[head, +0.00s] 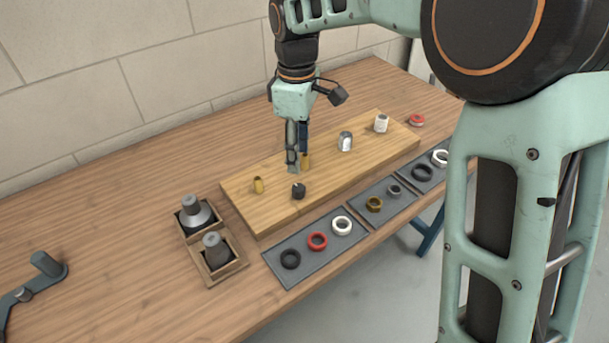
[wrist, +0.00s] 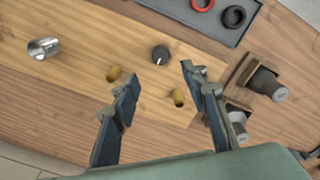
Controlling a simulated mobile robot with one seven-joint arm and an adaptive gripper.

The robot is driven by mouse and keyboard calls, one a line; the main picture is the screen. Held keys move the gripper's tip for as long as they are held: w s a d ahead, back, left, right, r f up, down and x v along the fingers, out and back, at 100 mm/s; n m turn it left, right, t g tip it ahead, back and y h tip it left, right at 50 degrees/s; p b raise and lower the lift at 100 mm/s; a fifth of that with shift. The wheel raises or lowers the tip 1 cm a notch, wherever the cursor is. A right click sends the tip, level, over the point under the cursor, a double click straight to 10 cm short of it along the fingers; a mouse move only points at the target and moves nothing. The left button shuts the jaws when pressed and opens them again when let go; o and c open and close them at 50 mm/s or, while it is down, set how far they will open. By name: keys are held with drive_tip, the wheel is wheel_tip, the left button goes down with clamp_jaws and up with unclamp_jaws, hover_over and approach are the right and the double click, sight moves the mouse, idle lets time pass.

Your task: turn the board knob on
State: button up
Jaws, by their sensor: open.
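The board knob (head: 298,190) is a small black round knob on the wooden board (head: 235,204), near the board's front edge. In the wrist view the knob (wrist: 160,55) shows a short white mark on its lower side in the picture. My gripper (head: 293,166) points down over the board, behind the knob in the head view. In the wrist view my gripper (wrist: 161,78) has its fingers spread with nothing between the tips. The knob appears just ahead of the gap, apart from both fingers. Its exact height below the fingertips cannot be told.
Two brass pegs (head: 258,185) (head: 305,161) stand on the board near the fingers. A metal cylinder (head: 345,141) and a white one (head: 381,123) stand farther right. Grey mats hold several rings (head: 317,241) in front. Wooden holders (head: 214,275) with grey-topped parts stand at left.

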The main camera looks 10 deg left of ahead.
sight(298, 187)
wheel_tip(298, 187, down, 10)
drive_tip(key=shift+s+f, duration=0.1)
drive_tip(key=shift+f, duration=0.15)
clamp_jaws()
idle(0.5)
